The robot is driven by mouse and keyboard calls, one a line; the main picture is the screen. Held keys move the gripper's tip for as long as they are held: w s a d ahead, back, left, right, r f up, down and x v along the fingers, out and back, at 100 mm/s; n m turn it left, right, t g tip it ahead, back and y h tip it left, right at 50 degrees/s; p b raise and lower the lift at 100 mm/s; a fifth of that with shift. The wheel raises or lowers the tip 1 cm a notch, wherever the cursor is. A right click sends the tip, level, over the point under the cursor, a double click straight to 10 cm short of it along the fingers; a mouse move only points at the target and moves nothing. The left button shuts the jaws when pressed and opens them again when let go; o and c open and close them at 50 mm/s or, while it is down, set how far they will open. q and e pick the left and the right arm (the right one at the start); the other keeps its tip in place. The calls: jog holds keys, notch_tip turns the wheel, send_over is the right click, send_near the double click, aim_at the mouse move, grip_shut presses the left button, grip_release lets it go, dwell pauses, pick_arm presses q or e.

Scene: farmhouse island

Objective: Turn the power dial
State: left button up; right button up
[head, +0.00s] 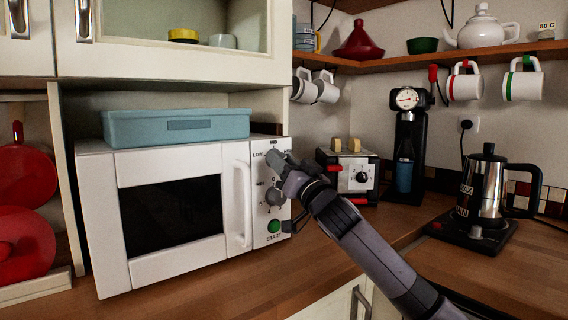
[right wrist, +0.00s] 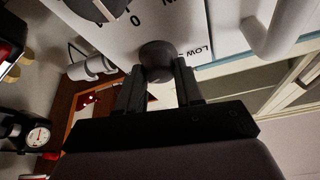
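The white microwave (head: 172,215) stands on the counter at the left. Its control strip has an upper grey dial marked LOW, the power dial (head: 273,157), a lower grey dial (head: 274,196) and a green START button (head: 274,226). My right gripper (head: 286,166) is at the upper dial and partly covers it. In the right wrist view, the power dial (right wrist: 157,58) sits closely between the two fingertips of my right gripper (right wrist: 159,78), which appear shut on its sides. The LOW label shows beside it. My left gripper is out of view.
A blue box (head: 176,128) lies on top of the microwave, whose white door handle (head: 243,203) stands out left of the controls. Right of my arm are a toaster (head: 349,172), a black coffee machine (head: 407,150) and a metal kettle (head: 483,190).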

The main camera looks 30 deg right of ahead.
jog(key=shift+c, duration=0.9)
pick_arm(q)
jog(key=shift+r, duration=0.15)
